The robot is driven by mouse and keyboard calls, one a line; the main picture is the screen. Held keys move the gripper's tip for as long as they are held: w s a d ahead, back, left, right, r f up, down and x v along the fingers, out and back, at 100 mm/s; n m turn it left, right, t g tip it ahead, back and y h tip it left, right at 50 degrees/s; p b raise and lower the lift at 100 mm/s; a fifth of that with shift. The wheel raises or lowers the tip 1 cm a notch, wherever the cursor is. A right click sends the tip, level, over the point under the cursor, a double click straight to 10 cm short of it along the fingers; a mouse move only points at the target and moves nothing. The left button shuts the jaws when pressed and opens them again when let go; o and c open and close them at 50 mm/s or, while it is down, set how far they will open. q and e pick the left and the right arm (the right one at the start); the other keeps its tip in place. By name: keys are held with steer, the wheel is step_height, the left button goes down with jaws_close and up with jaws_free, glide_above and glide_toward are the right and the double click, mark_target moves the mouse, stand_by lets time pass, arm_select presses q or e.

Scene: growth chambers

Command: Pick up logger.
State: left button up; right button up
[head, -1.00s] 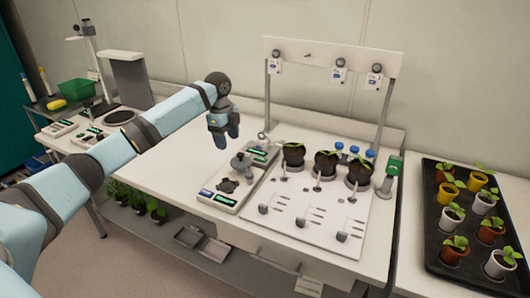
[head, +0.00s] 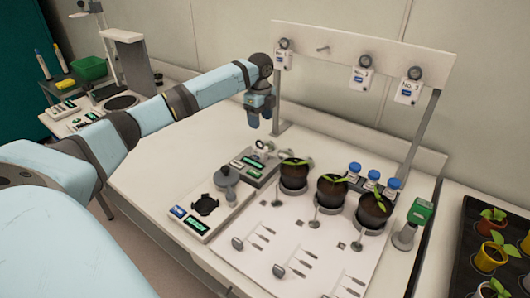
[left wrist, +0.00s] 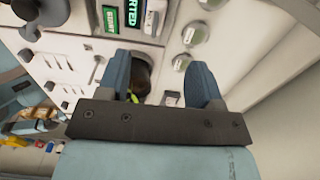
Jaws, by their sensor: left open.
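No item is clearly marked as the logger. Three small white tagged units with round grey tops, possibly loggers, hang on the rack's rail: a left one (head: 284,60), a middle one (head: 361,78) and a right one (head: 410,91). My left gripper (head: 259,118) is open and empty, pointing down above the bench, just left of the rack's left post and below the left unit. In the left wrist view both fingers of the gripper (left wrist: 160,78) are apart, with a dark plant pot (left wrist: 142,75) seen beyond them.
The white rack (head: 440,50) stands behind a white board (head: 290,235) with several pots and blue-capped vials (head: 373,176). A green-topped device (head: 419,211) stands at the board's right. Small instruments (head: 204,206) sit at its left. A black plant tray (head: 462,265) is at far right.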

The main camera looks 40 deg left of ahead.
mark_target(261, 147)
arm_select(q)
step_height(261, 147, down, 6)
steer(key=shift+f, duration=0.25)
steer(key=shift+s+d+f, duration=0.15)
steer(key=shift+f, duration=1.2)
steer(key=shift+s+d+f, duration=0.1)
steer(key=shift+s+f, duration=0.05)
steer(key=shift+f, duration=1.15)
steer(key=c, duration=1.1)
steer(key=shift+r, duration=0.1)
step_height(261, 147, up, 20)
